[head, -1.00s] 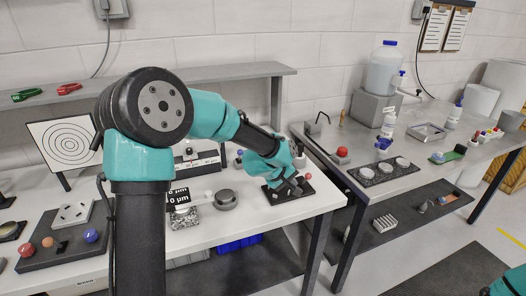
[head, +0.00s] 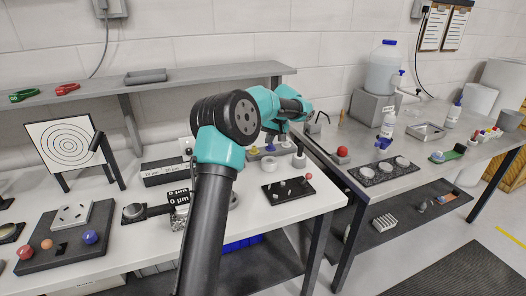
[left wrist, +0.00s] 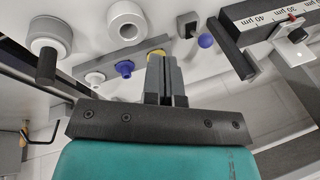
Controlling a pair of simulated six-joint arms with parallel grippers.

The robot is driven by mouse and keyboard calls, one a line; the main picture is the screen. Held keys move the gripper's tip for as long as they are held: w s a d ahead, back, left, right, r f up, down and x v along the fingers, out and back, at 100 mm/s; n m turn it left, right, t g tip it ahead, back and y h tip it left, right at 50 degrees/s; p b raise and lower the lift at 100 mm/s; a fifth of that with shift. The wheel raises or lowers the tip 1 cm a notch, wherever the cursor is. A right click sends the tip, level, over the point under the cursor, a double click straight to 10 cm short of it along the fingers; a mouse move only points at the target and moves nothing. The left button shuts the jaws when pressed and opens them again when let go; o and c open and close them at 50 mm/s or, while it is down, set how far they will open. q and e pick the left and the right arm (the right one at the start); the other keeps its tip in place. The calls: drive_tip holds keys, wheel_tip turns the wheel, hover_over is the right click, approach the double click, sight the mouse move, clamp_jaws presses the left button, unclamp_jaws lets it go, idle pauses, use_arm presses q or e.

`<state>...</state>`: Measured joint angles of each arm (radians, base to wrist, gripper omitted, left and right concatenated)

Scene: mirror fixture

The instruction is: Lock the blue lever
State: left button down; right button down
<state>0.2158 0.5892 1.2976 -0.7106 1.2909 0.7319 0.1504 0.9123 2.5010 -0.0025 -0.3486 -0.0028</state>
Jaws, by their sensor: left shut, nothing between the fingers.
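A blue ball-ended lever (left wrist: 205,40) stands beside a small dark block (left wrist: 187,22) in the left wrist view. I cannot make it out in the head view, where my arm covers that area. A grey bar (left wrist: 108,69) next to it carries a white, a blue (left wrist: 125,68) and a yellow (left wrist: 156,52) knob. The bar's blue knob also shows in the head view (head: 270,147). My left gripper (left wrist: 166,60) is shut and empty, its fingertips close to the yellow knob, left of the blue ball; I cannot tell whether they touch. My right gripper is out of view.
A white ring (head: 268,163) and a dark plate with small pegs (head: 287,187) lie in front of the bar. A shelf (head: 205,80) runs behind. The second table (head: 430,160) stands to the right.

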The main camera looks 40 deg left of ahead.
use_arm(q)
drive_tip(key=shift+a+r+g+y, duration=0.3)
drive_tip(key=shift+a+r+y, duration=0.1)
drive_tip(key=shift+a+r, duration=0.25)
drive_tip(key=shift+a+f, duration=0.1)
drive_tip(key=shift+f, duration=0.05)
drive_tip(key=s+a+f, duration=0.3)
drive_tip(key=a+f, duration=0.4)
drive_tip(key=f, duration=0.1)
drive_tip(key=shift+s+f, duration=0.15)
drive_tip(key=shift+f, duration=0.15)
drive_tip(key=shift+a, duration=0.15)
